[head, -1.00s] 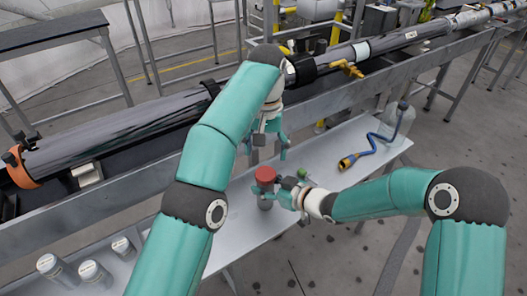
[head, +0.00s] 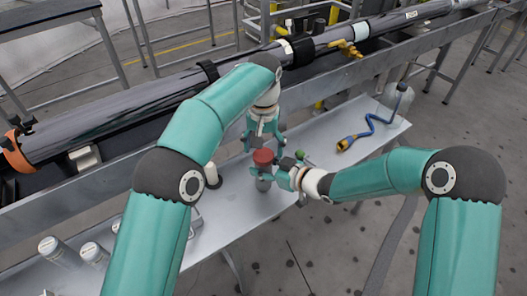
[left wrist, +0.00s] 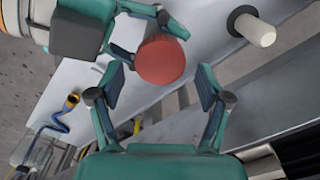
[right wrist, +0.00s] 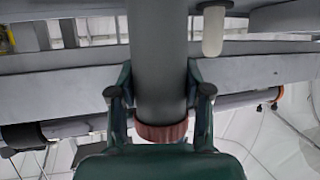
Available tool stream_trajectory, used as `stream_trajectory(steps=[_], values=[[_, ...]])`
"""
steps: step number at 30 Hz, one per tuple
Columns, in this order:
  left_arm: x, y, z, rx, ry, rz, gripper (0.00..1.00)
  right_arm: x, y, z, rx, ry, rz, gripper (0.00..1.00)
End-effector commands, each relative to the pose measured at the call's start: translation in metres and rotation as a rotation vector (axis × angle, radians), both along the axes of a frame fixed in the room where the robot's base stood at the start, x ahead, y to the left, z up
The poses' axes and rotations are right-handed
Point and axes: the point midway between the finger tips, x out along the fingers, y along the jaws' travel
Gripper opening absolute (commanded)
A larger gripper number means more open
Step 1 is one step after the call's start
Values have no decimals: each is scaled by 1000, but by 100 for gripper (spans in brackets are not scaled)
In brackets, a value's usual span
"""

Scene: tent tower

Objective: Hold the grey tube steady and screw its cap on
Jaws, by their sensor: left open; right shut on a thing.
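The grey tube (head: 264,184) stands upright with its red cap (head: 263,156) at its upper end. My right gripper (head: 277,174) is shut around the tube below the cap, coming in from the right. In the right wrist view, the tube (right wrist: 158,55) runs between the fingers and the red cap (right wrist: 161,131) sits at its end. I cannot tell how tightly it is seated. My left gripper (head: 263,140) is open, directly above the cap. In the left wrist view, the round cap (left wrist: 161,59) lies ahead of the left gripper's (left wrist: 161,85) spread fingers.
A white cylinder with a dark ring (left wrist: 255,30) stands beside the tube. A blue hose with a yellow end (head: 371,129) lies on the bench (head: 325,150) to the right. Several grey containers (head: 55,250) stand at the left. A long dark tube (head: 130,105) lies behind the bench.

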Motion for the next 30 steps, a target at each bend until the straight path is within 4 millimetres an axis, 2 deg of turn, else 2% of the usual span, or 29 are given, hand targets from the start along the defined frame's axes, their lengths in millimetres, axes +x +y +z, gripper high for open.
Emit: stream_trajectory(steps=[6,16,27,30], values=[[0,0,-19,0,2,1,77,0,0,0,1,-1,0,0],[0,0,-21,0,1,1,77,0,0,0,0,0,0,0],[0,0,-20,0,1,1,15,0,0,0,0,0,-1,0],[0,0,-20,0,1,-4,14,0,0,0,0,0,-1,0]])
